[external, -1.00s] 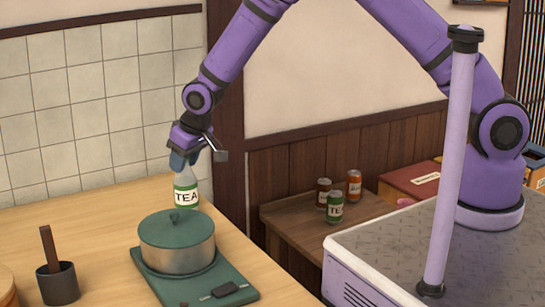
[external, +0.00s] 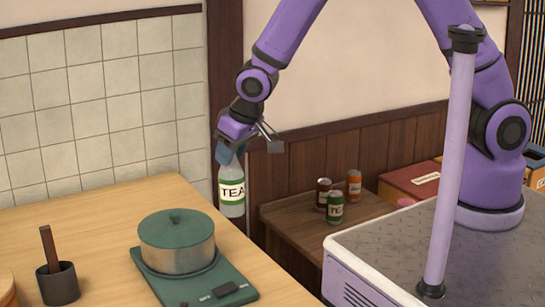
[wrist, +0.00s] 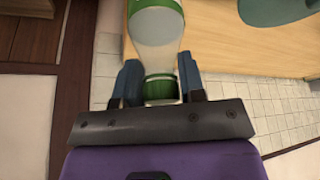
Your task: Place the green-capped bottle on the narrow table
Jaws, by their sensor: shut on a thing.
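The green-capped bottle (external: 232,194) is clear with a green and white TEA label and hangs roughly upright in my gripper (external: 229,153). In the wrist view the two blue fingers close on either side of its green-capped neck (wrist: 159,88), and its body stretches away toward the top edge. The bottle is in the air near the right edge of the light wooden counter. The narrow table (external: 285,214) is a low dark wooden one to the right of the bottle. Its right part is hidden behind my base.
A red box (external: 409,181) is at the right.

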